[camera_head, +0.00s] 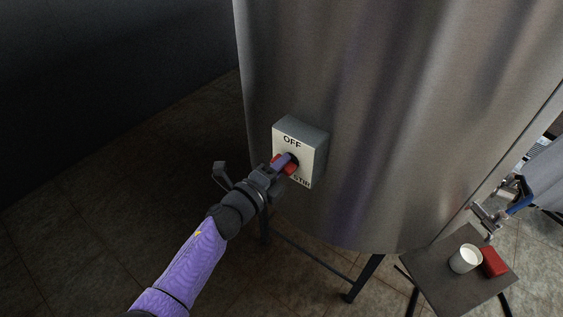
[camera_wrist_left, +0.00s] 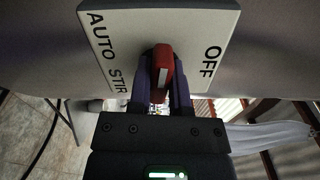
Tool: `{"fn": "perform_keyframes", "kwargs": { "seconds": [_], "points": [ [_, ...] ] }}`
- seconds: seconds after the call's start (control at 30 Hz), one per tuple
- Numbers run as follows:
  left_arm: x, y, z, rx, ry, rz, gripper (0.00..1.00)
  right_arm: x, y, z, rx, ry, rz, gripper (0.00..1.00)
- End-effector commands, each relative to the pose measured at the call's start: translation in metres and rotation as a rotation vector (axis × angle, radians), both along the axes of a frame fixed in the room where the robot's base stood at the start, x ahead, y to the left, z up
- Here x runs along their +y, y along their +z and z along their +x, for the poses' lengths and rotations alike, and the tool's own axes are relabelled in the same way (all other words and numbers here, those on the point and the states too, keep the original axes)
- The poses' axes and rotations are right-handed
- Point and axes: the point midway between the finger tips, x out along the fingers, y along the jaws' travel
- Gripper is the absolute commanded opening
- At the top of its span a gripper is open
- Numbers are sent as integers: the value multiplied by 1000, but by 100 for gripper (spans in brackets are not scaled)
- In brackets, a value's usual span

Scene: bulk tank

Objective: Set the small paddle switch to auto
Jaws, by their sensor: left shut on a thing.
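The switch box (camera_head: 312,150) is a pale grey box mounted on the steel tank, with OFF at its top and STIR at its lower edge in the head view. Its plate (camera_wrist_left: 190,18) in the left wrist view reads AUTO, STIR and OFF. The red paddle switch (camera_wrist_left: 163,62) has a white line along it. My left gripper (camera_head: 284,163) is shut on the red paddle, with a finger on each side of it (camera_wrist_left: 162,85). The AUTO label is hidden in the head view.
The steel tank (camera_head: 400,110) fills the upper middle and right, standing on dark legs. A small dark table (camera_head: 450,283) at lower right holds a white cup (camera_head: 465,259) and a red block (camera_head: 494,262). Tiled floor at the left is clear.

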Motion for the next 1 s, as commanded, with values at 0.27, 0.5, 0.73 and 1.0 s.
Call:
{"fn": "perform_keyframes", "kwargs": {
  "seconds": [0.27,0.5,0.73,1.0],
  "points": [
    [0,-2,0,76,0,-96,0,0,4,1,-2,1,0,67],
    [0,-3,0,102,1,-129,0,0,4,1,-3,1,0,67],
    [0,-3,0,106,1,-134,0,-1,4,1,-2,1,-2,67],
    [0,-3,-1,105,1,-133,40,-1,4,1,-3,1,-3,67]
  ]
}}
